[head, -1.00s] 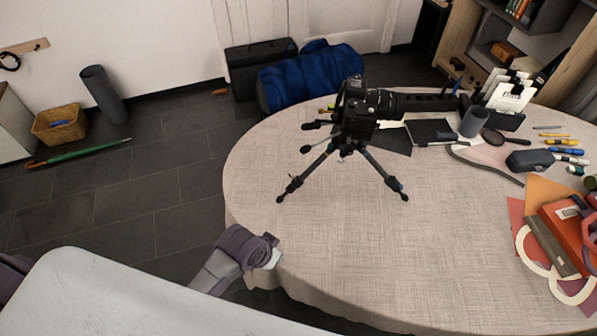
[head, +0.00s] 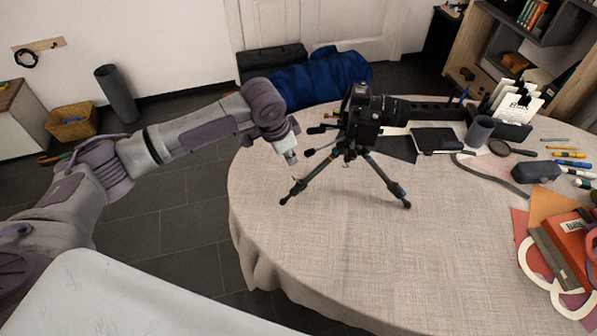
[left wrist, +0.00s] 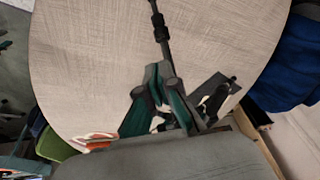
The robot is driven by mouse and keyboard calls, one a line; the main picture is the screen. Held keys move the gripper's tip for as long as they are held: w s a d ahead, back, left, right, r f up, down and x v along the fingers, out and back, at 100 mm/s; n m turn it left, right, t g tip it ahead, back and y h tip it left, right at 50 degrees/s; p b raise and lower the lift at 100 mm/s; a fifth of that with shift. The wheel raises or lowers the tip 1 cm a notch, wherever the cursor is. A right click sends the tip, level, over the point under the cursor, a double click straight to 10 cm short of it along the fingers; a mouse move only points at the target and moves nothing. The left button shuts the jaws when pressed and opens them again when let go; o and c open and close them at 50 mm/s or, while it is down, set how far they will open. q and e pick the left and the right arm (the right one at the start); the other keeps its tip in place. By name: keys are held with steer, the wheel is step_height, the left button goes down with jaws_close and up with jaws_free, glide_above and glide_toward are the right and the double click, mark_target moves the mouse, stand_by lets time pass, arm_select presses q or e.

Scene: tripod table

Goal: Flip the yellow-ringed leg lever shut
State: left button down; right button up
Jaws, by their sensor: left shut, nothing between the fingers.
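A small black tripod (head: 375,168) stands with its legs spread on the round table, bearing a black camera (head: 364,112) with a long lens. Dark clamps show on the near left leg (head: 297,188) and the right leg (head: 396,189); I cannot make out a yellow ring or any lever's position. My left gripper (head: 291,157) is shut and empty, pointing down just left of the tripod, above the left leg and apart from its clamp. In the left wrist view a dark leg with a clamp (left wrist: 158,24) lies beyond the fingers. My right gripper is out of view.
The cloth-covered table (head: 330,255) is bare in front of the tripod. A dark cup (head: 479,131), a pouch (head: 535,172) and a magnifier (head: 503,148) lie to the right. A blue bag (head: 325,78) is on the floor behind.

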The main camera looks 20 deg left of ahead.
mark_target(297, 180)
arm_select(q)
steer(key=shift+w+a+r, duration=0.15)
steer(key=shift+a+r, duration=0.15)
steer(key=shift+r, duration=0.05)
steer(key=p+x, duration=0.1)
steer(key=x, duration=0.8)
steer(key=shift+f+p, duration=0.3)
steer(key=shift+f, duration=0.25)
